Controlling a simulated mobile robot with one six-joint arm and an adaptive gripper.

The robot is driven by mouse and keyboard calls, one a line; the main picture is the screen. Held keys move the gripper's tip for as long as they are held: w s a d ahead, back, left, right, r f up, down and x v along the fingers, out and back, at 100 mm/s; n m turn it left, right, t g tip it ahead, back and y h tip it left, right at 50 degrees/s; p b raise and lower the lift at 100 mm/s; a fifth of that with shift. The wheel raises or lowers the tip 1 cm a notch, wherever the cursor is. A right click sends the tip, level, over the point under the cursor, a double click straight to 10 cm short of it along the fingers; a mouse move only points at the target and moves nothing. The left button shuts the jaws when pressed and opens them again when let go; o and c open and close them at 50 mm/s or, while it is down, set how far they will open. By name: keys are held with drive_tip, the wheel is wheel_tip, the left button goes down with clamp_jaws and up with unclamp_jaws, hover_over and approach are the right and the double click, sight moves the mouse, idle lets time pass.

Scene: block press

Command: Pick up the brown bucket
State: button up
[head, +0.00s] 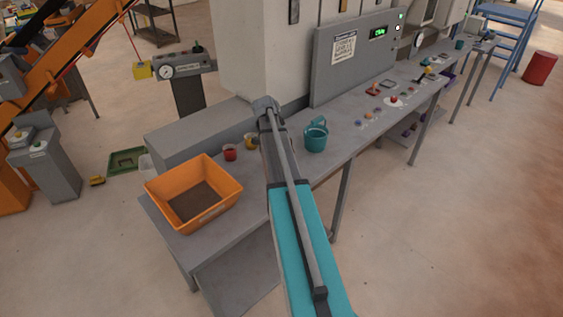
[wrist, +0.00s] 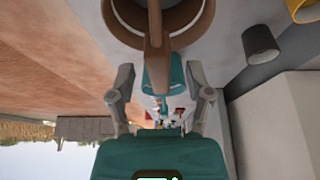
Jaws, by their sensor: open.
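The brown bucket (wrist: 155,40) is large and close at the top of the wrist view, partly cut off by the frame edge. Its rim curves across the view, and a brown strip, which looks like its handle, runs down the middle. My gripper (wrist: 158,78) is open, with its two fingers spread left and right of the lower end of this strip. I cannot tell whether they touch it. In the head view, my arm hides the brown bucket and the gripper.
A teal bucket (head: 316,136) stands close to my arm on the grey bench. An orange crate (head: 215,212), a red cup (head: 230,153) and a yellow cup (head: 251,142) are left of my arm. A grey control panel (head: 340,75) rises behind.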

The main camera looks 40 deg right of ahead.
drive_tip(key=shift+d+f+b, duration=0.2)
drive_tip(key=shift+f+b, duration=0.1)
drive_tip(key=shift+f, duration=0.2)
drive_tip(key=shift+c, duration=0.3)
clamp_jaws()
